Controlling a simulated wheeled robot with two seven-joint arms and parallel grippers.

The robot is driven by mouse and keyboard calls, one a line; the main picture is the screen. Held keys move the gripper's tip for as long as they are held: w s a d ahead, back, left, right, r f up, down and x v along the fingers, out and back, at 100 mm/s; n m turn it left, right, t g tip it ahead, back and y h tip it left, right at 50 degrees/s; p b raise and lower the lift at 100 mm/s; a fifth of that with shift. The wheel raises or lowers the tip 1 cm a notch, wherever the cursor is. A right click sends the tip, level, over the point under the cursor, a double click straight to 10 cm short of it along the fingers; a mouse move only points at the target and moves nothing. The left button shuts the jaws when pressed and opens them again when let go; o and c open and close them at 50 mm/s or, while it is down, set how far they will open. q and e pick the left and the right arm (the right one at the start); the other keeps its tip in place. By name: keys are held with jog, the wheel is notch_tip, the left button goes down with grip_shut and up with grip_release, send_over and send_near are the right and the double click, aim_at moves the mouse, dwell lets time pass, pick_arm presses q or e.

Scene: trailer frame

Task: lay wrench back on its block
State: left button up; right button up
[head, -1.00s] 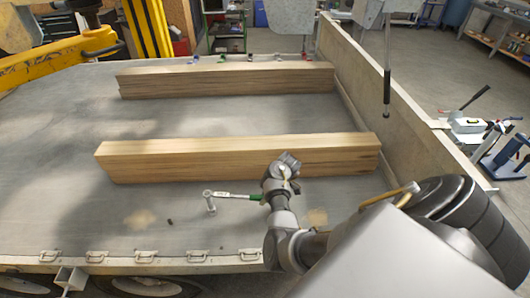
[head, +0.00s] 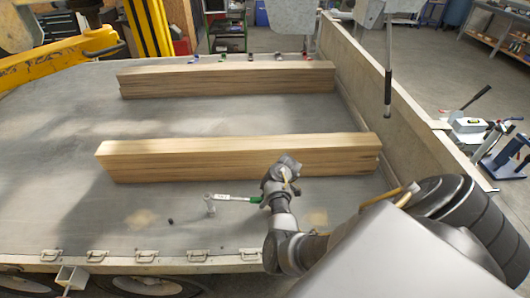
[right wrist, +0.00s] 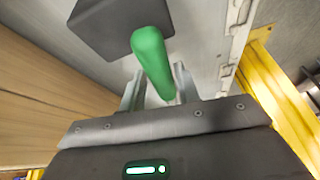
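The wrench (head: 228,198) has a bright shaft, a grey head at its left end and a green handle. In the head view it sticks out left of my right gripper (head: 267,199), over the grey deck. In the right wrist view its green handle (right wrist: 152,62) runs between the two fingers of my right gripper (right wrist: 158,88), which appear closed against its sides. The dark grey block (right wrist: 103,24) lies past the handle end, partly covered by it. In the head view that block is hidden, apparently by my arm. My left gripper is not in view.
A wooden beam (head: 225,157) lies close behind my right gripper. A second beam (head: 230,78) lies farther back. The trailer's side wall (head: 430,130) stands at the right. A small dark piece (head: 170,221) lies on the deck (head: 110,215), which is otherwise clear at left.

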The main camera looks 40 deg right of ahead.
jog(key=o, duration=0.3)
jog(key=shift+d+r, duration=0.1)
jog(key=v, duration=1)
jog(key=shift+s+r, duration=0.2)
jog(key=shift+r, duration=0.1)
jog(key=shift+d+f, duration=0.1)
